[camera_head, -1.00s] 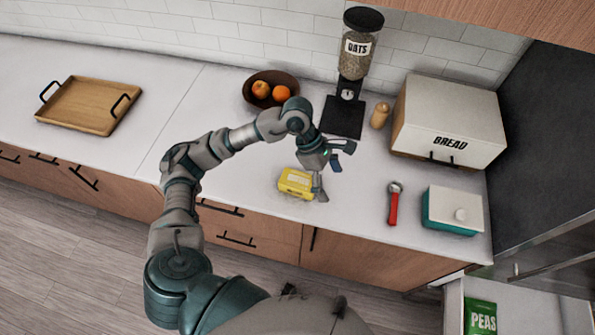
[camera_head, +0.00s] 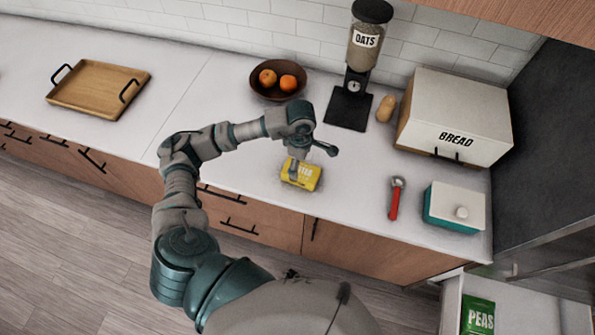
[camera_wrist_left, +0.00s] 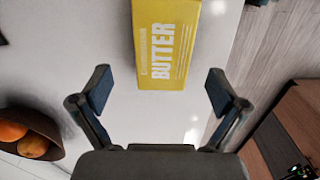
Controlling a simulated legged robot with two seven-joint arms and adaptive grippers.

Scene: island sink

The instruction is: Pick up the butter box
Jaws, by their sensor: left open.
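The yellow butter box (camera_head: 300,175) lies on the white counter near its front edge, below my left gripper in the head view. In the left wrist view the butter box (camera_wrist_left: 166,45) shows its printed face, ahead of and between the two fingers. My left gripper (camera_wrist_left: 160,85) is open and empty, with a finger on either side and a gap to the box. In the head view the left gripper (camera_head: 301,160) is over the box, and its fingers partly cover it. My right gripper is not in view.
A bowl of fruit (camera_head: 277,90), an oats dispenser (camera_head: 350,100) and a bread box (camera_head: 455,120) stand at the back. A red-handled tool (camera_head: 395,200) and a teal container (camera_head: 453,210) are to the right. A wooden tray (camera_head: 95,90) lies left. Counter around the butter is clear.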

